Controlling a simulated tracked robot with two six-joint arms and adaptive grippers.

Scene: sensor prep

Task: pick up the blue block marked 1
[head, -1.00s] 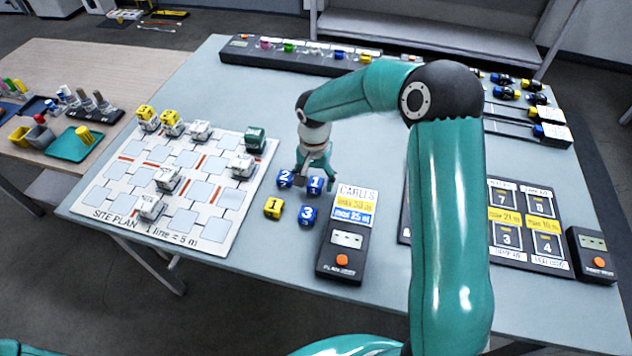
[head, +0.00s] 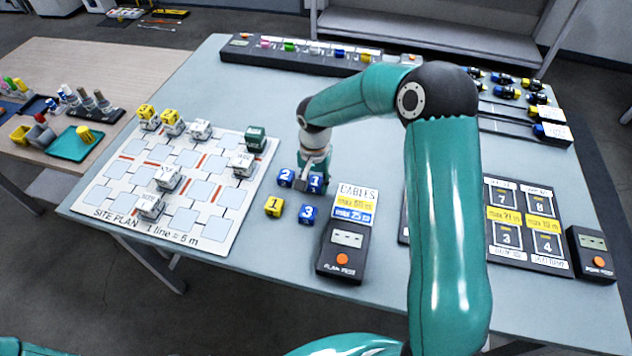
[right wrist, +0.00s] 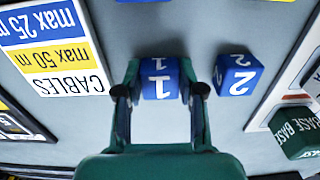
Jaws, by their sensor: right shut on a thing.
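The blue block marked 1 (head: 316,182) stands on the table among other small blocks. In the right wrist view the blue block marked 1 (right wrist: 160,80) is between the two fingers of my right gripper (right wrist: 160,90). In the head view my right gripper (head: 314,180) is down at this block and shut on it, hiding part of it. The block appears to be at table height; I cannot tell whether it touches the table. My left gripper is not in view.
A blue block marked 2 (head: 285,178) is close on the left. A yellow block marked 1 (head: 274,206) and a blue block marked 3 (head: 308,214) lie nearer. The cables device (head: 342,250) stands at right, the site plan board (head: 228,218) at left.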

